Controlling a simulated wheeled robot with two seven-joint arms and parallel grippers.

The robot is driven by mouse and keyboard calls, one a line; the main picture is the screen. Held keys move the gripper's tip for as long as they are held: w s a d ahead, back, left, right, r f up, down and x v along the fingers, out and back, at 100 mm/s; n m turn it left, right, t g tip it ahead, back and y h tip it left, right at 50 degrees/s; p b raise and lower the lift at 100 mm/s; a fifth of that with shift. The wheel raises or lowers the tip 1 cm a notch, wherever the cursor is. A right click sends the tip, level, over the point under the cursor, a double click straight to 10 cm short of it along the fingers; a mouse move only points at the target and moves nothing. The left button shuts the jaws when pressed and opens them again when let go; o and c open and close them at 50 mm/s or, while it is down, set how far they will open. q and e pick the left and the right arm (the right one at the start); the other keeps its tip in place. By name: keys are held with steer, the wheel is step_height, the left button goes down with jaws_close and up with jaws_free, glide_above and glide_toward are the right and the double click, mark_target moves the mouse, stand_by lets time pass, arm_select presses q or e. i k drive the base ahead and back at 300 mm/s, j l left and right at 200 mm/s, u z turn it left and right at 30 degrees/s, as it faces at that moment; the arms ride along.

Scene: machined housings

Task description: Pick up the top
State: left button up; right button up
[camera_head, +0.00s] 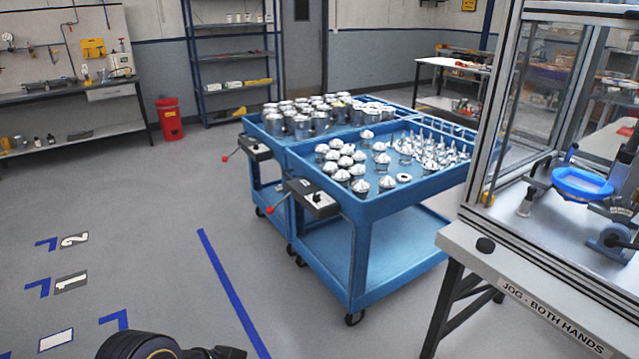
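Silvery dome-shaped metal parts (359,170) stand in loose rows on the left half of the top tray of the front blue cart (365,207). They look like housing tops, but I cannot tell which one the task means. Smaller pointed metal parts (428,152) crowd the right half of the same tray. Cylindrical metal housings (302,127) fill the rear blue cart (254,127). A black rounded part of my arm shows at the bottom edge, left of centre. Neither gripper shows, and both carts stand well away from that arm part.
A framed machine enclosure on a white table (480,262) stands at the right, holding a blue ring-shaped fixture (581,184). Red-knobbed handles (270,210) stick out left of the carts. A red bin (169,119) stands by the wall.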

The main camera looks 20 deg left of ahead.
mark_target(386, 184)
steer(key=u, duration=0.35)
steer(key=i+j+z, duration=0.3)
steer(key=i+j, duration=0.25)
steer(key=i, duration=0.25)
steer(key=i+j+z, duration=0.3)
steer(key=i+j, duration=0.4)
steer(key=i+j+z, duration=0.3)
steer(key=i+j, duration=0.45)
steer(key=j, duration=0.15)
